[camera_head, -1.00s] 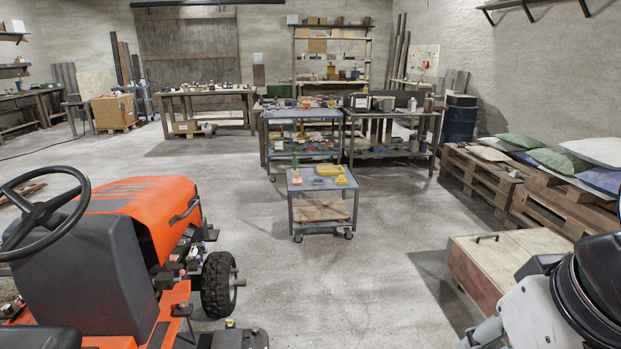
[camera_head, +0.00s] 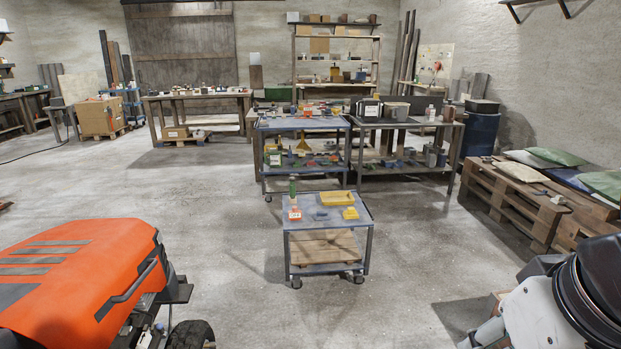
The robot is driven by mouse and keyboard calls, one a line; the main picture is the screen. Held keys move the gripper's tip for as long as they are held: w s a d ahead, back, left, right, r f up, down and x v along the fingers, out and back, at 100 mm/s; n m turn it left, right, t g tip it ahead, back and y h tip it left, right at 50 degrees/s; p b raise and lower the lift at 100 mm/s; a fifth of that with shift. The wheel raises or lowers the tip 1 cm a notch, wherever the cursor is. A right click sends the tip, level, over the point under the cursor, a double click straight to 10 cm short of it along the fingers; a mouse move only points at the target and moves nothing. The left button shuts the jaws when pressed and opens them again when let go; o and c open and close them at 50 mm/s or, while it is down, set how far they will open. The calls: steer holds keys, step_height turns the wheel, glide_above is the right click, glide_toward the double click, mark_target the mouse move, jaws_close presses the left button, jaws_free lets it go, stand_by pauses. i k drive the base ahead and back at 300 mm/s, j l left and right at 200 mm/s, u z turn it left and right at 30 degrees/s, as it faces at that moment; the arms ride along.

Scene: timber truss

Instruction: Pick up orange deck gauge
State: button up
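A small orange item (camera_head: 295,214), which may be the orange deck gauge, lies at the left front of the top of a low wheeled cart (camera_head: 329,222). It is too small to make out its shape. A green bottle-like item (camera_head: 293,187) stands just behind it. A yellow tray (camera_head: 337,198) and a smaller yellow item (camera_head: 350,213) are on the same top, to its right. My arm shows at the lower right edge, well apart from the cart. My gripper is out of view.
An orange tractor (camera_head: 80,275) fills the lower left. A taller cart (camera_head: 300,124) and a workbench (camera_head: 400,122) stand behind the low cart. Pallets (camera_head: 515,205) with sacks line the right. The concrete floor in front of the low cart is clear.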

mark_target(294, 215)
steer(key=i, duration=1.9)
steer(key=i+z, duration=0.1)
steer(key=i, duration=0.55)
steer(key=i+j, duration=0.15)
steer(key=i, duration=0.45)
steer(key=i+z, duration=0.15)
steer(key=i, duration=0.5)
